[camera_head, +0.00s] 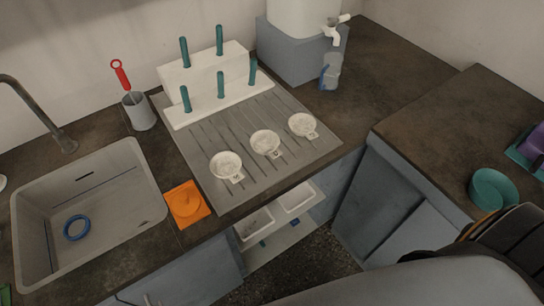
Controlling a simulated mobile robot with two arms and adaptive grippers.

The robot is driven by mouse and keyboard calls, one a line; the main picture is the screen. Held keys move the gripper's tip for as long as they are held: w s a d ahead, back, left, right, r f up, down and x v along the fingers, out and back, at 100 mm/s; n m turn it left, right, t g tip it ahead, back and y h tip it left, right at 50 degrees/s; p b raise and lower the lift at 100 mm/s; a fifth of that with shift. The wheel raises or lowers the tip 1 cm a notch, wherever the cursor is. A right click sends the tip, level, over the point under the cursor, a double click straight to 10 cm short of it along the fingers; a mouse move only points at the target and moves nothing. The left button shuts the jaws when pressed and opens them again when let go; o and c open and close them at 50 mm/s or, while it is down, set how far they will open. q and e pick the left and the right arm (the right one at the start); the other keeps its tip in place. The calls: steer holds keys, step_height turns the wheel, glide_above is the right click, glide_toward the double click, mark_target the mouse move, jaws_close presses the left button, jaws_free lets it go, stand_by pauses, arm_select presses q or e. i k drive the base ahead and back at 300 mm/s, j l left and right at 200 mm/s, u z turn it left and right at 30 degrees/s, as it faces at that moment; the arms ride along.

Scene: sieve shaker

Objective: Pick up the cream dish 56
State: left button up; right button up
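Three small round cream dishes stand in a diagonal row on the grey grooved drainboard: a left one (226,162), a middle one (264,141) and a right one (302,123). Each has a small tab with dark marks at its front. The marks are too small to read, so I cannot tell which dish is 56. The dishes stand apart from each other, and nothing touches them from above. A grey link of mine crosses the bottom right.
A white rack (212,88) with teal pegs stands behind the dishes. An orange square item (187,203) lies left of the drainboard, beside the sink (143,165). A grey cup (139,112) holds a red-handled tool. A clear jug (331,72) stands below the tap. A teal bowl (492,188) is at right.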

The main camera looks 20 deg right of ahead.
mark_target(227, 164)
steer(key=z, duration=0.25)
steer(key=k+l+u, duration=0.1)
steer(key=k+l, duration=0.65)
